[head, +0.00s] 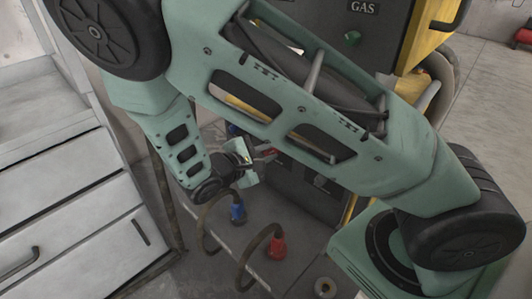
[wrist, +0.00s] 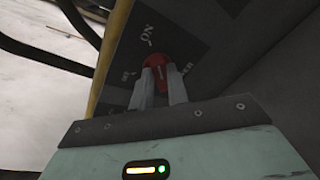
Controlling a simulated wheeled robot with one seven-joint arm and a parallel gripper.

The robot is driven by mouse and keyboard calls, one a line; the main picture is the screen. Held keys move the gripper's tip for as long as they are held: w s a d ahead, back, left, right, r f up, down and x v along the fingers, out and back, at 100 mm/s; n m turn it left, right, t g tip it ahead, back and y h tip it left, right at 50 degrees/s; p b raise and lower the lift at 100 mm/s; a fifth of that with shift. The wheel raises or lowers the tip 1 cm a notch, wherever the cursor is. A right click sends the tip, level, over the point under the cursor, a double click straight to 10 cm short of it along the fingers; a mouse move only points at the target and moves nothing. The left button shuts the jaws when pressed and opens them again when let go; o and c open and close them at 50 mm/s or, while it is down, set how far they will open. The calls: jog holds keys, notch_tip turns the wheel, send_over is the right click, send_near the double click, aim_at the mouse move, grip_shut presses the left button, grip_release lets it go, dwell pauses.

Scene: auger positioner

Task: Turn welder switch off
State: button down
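The welder switch is a red rotary knob (wrist: 160,72) on a dark panel (wrist: 190,48) in the wrist view. "ON" is printed above it; other lettering beside it is partly covered. My gripper (wrist: 160,80) has one grey finger on each side of the knob's raised handle, and the fingers look closed on it. In the head view my gripper (head: 267,153) reaches the front of the dark welder box (head: 300,190), with a bit of red at its fingertips. My arm hides much of the box there.
A blue plug (head: 237,212) and a red plug (head: 278,246) with cables stand below my gripper. A grey drawer cabinet (head: 70,200) is at the left. A yellow and black machine marked GAS (head: 362,7) is at the top. A dark cable (wrist: 80,22) crosses the wrist view's upper left.

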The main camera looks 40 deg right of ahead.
jog(key=shift+r+p, duration=0.1)
jog(key=shift+p, duration=0.35)
jog(key=shift+r+n+p, duration=0.15)
jog(key=shift+n+p, duration=0.35)
jog(key=shift+p, duration=0.4)
jog(key=n+g+p, duration=0.1)
jog(key=p, duration=0.2)
jog(key=shift+w+n, duration=0.1)
jog(key=shift+n, duration=0.3)
jog(key=n+p, duration=0.1)
jog(key=n+g+p, duration=0.1)
jog(key=n+p, duration=0.1)
jog(key=n+h+p, duration=0.1)
jog(key=p, duration=0.1)
jog(key=shift+w+a+f+g, duration=0.15)
jog(key=shift+f+g, duration=0.1)
jog(key=shift+g, duration=0.15)
jog(key=n, duration=0.1)
jog(key=n+p, duration=0.1)
jog(key=n+g+h, duration=0.1)
jog(key=n, duration=0.1)
jog(key=shift+w+f, duration=0.1)
jog(key=shift+f, duration=0.15)
jog(key=n, duration=0.2)
jog(key=n+h, duration=0.1)
jog(key=shift+f+n+g, duration=0.2)
jog(key=shift+n+g, duration=0.1)
jog(key=shift+n, duration=0.1)
jog(key=c, duration=1.4)
grip_release()
